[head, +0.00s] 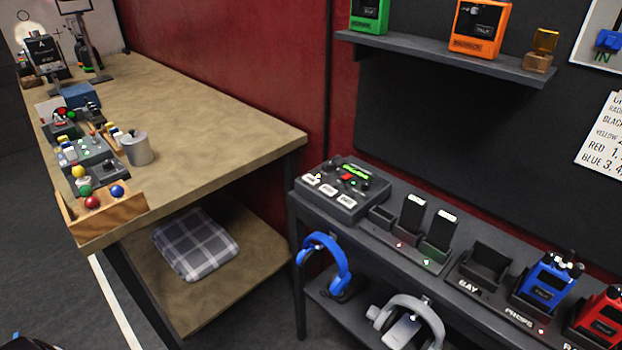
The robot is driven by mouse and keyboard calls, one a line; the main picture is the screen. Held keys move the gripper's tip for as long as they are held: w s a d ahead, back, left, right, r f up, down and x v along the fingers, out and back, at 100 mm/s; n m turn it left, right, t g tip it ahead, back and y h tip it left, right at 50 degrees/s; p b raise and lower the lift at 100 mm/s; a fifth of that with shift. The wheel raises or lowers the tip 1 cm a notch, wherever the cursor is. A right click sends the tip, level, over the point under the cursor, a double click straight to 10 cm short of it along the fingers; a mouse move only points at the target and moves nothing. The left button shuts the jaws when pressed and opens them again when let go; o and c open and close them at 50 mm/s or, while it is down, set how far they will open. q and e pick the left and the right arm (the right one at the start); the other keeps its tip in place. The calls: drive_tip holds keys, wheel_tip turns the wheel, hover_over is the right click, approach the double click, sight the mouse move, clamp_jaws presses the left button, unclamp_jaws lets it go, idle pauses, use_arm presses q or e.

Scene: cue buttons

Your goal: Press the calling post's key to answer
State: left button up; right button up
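A black console (343,188) with a lit green strip, a red key and white labelled keys sits on the dark side table. On the wooden bench, a small unit (62,128) shows a red light, and a grey box (92,158) carries small coloured keys. A wooden block (105,210) at the bench end bears red, blue, green and yellow balls. I cannot tell which post is calling. Neither gripper can be made out; a dark shape cuts into the bottom left corner.
The wooden bench (215,120) is mostly bare on its right. A metal can (137,149) stands near the keys. A charger row (410,235), blue radio (547,283) and red radio (600,318) fill the side table (470,300). Blue headphones (327,262) hang below.

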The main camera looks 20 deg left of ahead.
use_arm(q)
drive_tip(key=shift+c, duration=0.3)
clamp_jaws()
idle(1.0)
